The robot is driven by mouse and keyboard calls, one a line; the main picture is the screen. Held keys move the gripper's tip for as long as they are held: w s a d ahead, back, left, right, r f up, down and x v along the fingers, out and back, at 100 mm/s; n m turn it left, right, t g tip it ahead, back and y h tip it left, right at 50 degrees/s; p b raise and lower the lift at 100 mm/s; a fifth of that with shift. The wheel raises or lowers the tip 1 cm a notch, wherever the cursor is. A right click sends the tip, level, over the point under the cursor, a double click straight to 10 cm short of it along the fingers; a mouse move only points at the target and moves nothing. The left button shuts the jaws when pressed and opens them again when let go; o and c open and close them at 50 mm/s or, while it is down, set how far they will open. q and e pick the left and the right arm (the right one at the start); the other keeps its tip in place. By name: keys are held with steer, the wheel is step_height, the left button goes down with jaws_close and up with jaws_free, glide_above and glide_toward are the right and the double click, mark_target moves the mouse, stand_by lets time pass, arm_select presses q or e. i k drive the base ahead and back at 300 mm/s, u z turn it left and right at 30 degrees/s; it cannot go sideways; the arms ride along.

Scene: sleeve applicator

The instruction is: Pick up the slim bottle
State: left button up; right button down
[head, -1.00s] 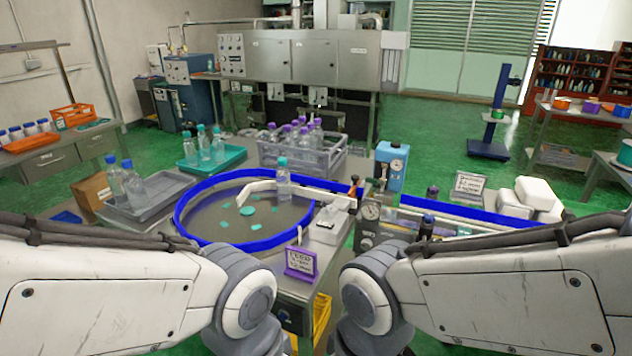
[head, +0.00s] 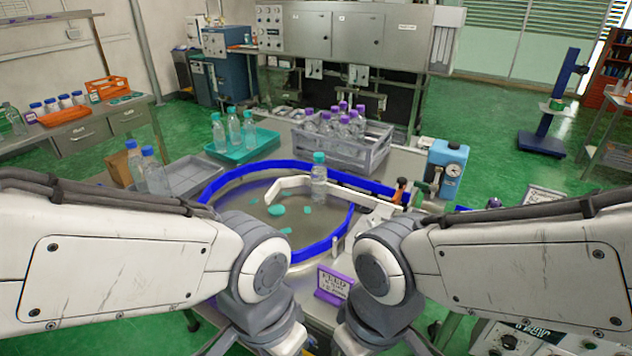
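Several clear bottles are in view, and I cannot tell for certain which is the slim one. One teal-capped bottle (head: 319,181) stands upright on the round, blue-rimmed turntable (head: 240,225), beside a white guide arm. Teal-capped bottles (head: 234,131) stand on a teal tray (head: 262,150). Purple-capped bottles (head: 344,121) stand in a grey crate (head: 375,150). Two blue-capped bottles (head: 155,172) stand on a grey tray (head: 205,180). Both my arms reach in from the sides and bend down at the bottom middle. My grippers are below the picture edge, and no bottle is seen held.
A purple-framed sign (head: 332,284) stands at the table's near edge. Flat teal pieces (head: 290,209) lie on the turntable. A side table (head: 85,128) with more bottles is at left. Green floor (head: 490,120) is open at right.

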mark_target(319, 171)
steer(key=u, duration=2.95)
steer(key=k, duration=1.35)
steer(key=z, duration=1.55)
steer(key=i, duration=1)
steer(key=z, duration=0.05)
